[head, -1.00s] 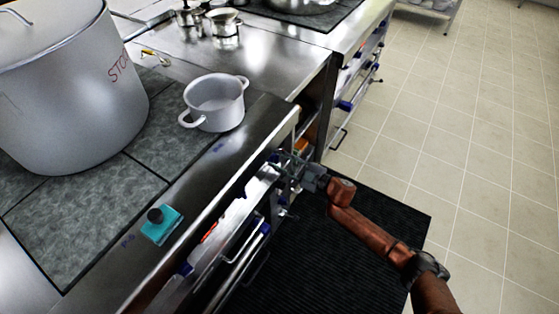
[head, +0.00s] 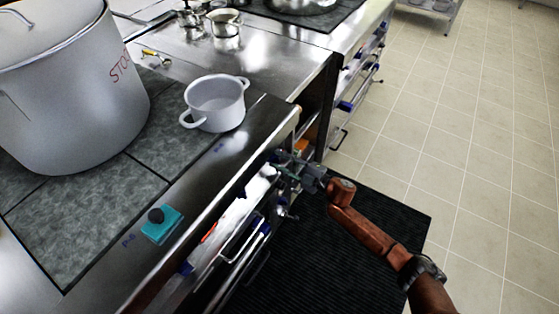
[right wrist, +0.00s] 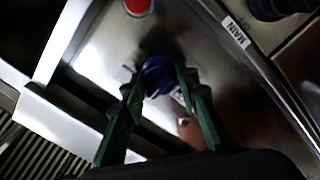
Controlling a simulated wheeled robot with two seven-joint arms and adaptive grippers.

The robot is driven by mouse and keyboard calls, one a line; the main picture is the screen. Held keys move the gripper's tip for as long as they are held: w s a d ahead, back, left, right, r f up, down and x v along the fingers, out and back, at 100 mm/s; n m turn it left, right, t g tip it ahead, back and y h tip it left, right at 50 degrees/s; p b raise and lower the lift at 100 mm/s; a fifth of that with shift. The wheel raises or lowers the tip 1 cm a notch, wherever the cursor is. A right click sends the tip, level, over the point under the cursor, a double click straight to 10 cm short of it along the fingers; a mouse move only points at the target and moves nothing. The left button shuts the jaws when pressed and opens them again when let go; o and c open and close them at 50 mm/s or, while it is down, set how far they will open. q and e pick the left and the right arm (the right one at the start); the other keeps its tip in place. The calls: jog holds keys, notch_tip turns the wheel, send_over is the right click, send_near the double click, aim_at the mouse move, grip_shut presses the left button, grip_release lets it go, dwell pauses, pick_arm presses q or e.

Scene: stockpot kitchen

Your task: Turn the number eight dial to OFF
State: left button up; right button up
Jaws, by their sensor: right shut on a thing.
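A dark blue dial (right wrist: 159,76) on the steel front panel shows in the right wrist view. My right gripper (right wrist: 158,88) has its two green fingers on either side of the dial and is shut on it. The dial's number and its setting cannot be read. In the head view my right gripper (head: 279,163) is at the front panel below the counter edge, and the dial there is hidden by the fingers. My left gripper is not in view.
A red round part (right wrist: 138,7) and a "MAIN" label (right wrist: 235,32) are on the panel near the dial. On the range stand a large stockpot (head: 75,90), a white pot (head: 216,103) and a teal box with a black knob (head: 162,226). The floor at right is clear.

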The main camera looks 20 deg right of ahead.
jog(key=o, duration=1.2)
jog(key=shift+c, duration=0.2)
jog(key=v, duration=1.2)
jog(key=shift+f, duration=0.1)
